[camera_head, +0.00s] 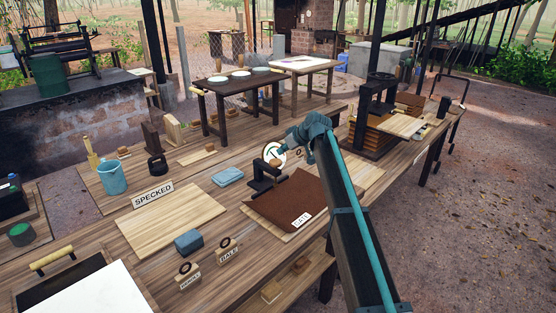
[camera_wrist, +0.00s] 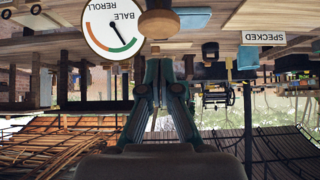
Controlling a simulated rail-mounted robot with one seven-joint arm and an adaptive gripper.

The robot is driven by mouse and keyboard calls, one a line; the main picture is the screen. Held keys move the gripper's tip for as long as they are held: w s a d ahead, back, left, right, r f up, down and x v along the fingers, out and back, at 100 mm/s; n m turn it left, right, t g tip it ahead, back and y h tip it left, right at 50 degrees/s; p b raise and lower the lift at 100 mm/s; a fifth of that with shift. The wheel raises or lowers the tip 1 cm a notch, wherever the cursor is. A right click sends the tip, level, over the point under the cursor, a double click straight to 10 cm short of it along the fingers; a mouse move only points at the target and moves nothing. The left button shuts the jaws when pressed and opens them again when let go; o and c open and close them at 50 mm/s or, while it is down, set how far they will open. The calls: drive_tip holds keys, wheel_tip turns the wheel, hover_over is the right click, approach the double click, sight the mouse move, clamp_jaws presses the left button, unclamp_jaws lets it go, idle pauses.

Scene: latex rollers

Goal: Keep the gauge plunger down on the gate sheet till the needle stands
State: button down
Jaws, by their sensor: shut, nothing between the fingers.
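The gauge shows in the head view as a white dial (camera_head: 274,154) on a dark frame (camera_head: 262,177), at the far edge of the brown gate sheet (camera_head: 290,200). In the wrist view, which is upside down, the dial (camera_wrist: 112,30) reads BALE and REROLL, with a coloured arc and a dark needle. A round wooden knob (camera_wrist: 160,23) shows beside it. My gripper (camera_head: 279,158) is at the gauge, shut and empty. Its closed fingertips (camera_wrist: 165,60) are close to the knob; I cannot tell if they touch. The plunger's foot is hidden.
A pale board (camera_head: 170,218) with a SPECKED sign (camera_head: 153,195) lies left of the gate sheet. Blue cloths (camera_head: 229,176) and stamps marked BALE (camera_head: 228,252) and REROLL (camera_head: 189,275) are nearby. A wooden press (camera_head: 375,120) stands at the right.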

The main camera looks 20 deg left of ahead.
drive_tip(key=b+v, duration=0.1)
drive_tip(key=v, duration=0.5)
drive_tip(key=shift+d+r, duration=0.2)
drive_tip(key=shift+r, duration=0.05)
drive_tip(key=shift+f, duration=0.1)
